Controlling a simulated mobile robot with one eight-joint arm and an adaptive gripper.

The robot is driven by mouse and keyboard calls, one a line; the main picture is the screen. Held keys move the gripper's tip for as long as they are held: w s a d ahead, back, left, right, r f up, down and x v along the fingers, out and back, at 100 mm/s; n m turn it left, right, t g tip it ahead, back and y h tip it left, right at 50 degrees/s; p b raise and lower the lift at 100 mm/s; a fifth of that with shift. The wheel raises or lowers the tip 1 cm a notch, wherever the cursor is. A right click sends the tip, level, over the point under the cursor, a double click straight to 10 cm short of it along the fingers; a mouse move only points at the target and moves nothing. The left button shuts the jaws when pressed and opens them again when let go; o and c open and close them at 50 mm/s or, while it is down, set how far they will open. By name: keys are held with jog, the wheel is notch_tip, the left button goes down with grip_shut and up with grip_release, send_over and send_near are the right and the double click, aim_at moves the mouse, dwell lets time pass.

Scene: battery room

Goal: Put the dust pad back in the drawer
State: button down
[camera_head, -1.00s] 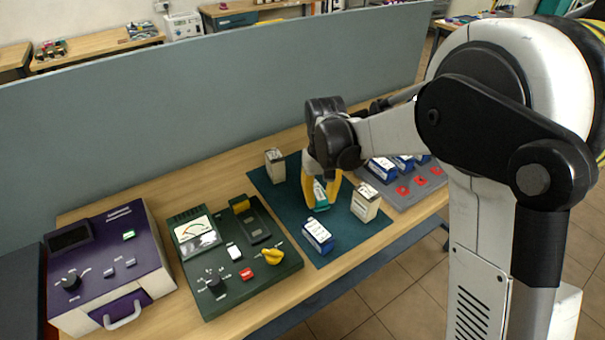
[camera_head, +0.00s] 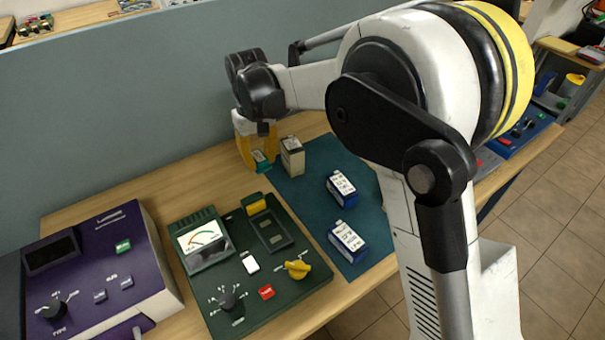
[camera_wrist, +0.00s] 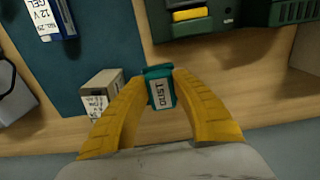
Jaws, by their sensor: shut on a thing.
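In the head view my gripper (camera_head: 259,164) holds the teal pad (camera_head: 261,156) above the wooden bench, behind the green tester and left of a cream battery. The purple unit (camera_head: 100,250) stands at the left of the bench. Its drawer front (camera_head: 128,328) with a pale handle shows only partly at the bottom edge, so I cannot tell its full state.
The green tester (camera_head: 205,288) with dial and yellow knob lies between the purple unit and the teal mat (camera_head: 312,190). The cream battery (camera_head: 292,157) and two blue batteries (camera_head: 341,188) (camera_head: 348,242) stand on the mat. A grey partition (camera_head: 120,110) runs behind. My arm hides the mat's right part.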

aim_at(265, 192)
jog(key=shift+s+f, duration=0.1)
jog(key=shift+f, duration=0.3)
notch_tip(265, 192, down, 9)
jog(key=b, duration=0.3)
jog(key=shift+b, duration=0.35)
jog(key=shift+f, duration=0.1)
jog(key=c, duration=1.2)
grip_release()
jog(key=shift+o, duration=0.2)
